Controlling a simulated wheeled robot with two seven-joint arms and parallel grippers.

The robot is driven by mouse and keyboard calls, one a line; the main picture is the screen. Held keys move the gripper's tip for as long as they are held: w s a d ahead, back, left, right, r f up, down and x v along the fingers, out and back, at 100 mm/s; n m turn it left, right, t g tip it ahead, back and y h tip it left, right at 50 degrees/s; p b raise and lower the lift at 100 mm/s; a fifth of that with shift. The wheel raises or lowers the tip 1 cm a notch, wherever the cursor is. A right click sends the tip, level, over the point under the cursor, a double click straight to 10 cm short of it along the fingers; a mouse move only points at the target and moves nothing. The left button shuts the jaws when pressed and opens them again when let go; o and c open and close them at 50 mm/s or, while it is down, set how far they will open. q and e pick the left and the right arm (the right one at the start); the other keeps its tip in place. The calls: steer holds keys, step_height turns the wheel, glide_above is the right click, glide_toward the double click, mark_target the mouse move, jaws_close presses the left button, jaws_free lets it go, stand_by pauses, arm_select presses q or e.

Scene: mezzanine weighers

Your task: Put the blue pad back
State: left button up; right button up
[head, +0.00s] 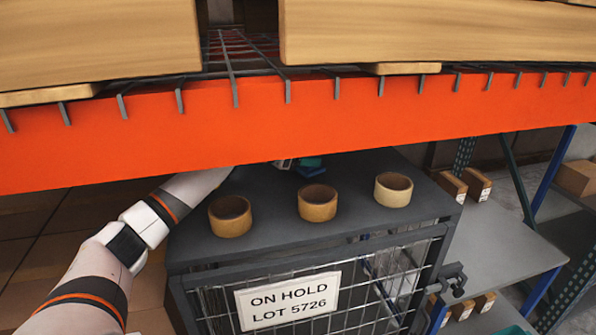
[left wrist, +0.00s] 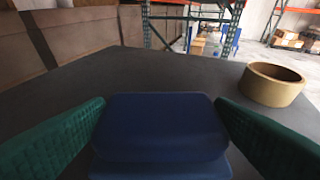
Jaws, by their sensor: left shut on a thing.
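The blue pad (left wrist: 160,128) fills the lower middle of the left wrist view, between the two green fingers of my left gripper (left wrist: 160,135). The gripper is shut on it. In the head view my left arm reaches under the orange beam onto the dark cage top. There the gripper (head: 298,163) and a bit of the blue pad (head: 310,163) show behind the tape rolls, partly hidden by the beam. Whether the pad touches the cage top (head: 270,238) I cannot tell. My right gripper is not in view.
Three tape rolls stand along the front of the cage top: left (head: 230,216), middle (head: 317,203), right (head: 393,189). The orange beam (head: 300,125) crosses just above my left arm. A sign reading "ON HOLD LOT 5726" (head: 288,300) hangs on the cage's mesh front.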

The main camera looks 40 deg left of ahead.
mark_target(297, 168)
arm_select(q)
steer(key=shift+s+a, duration=0.2)
steer(key=shift+s, duration=0.05)
steer(key=shift+s+a+f+b, duration=0.1)
steer(key=shift+f+b, duration=0.2)
steer(key=shift+f, duration=0.1)
step_height(297, 168, down, 3)
steer(key=shift+r+b, duration=0.1)
steer(key=shift+b, duration=0.85)
steer(key=shift+r, duration=0.1)
steer(key=o, duration=0.6)
steer(key=shift+f, duration=0.2)
steer(key=shift+c, duration=0.2)
steer(key=o, duration=0.5)
steer(key=shift+c, duration=0.2)
steer(key=shift+r, duration=0.1)
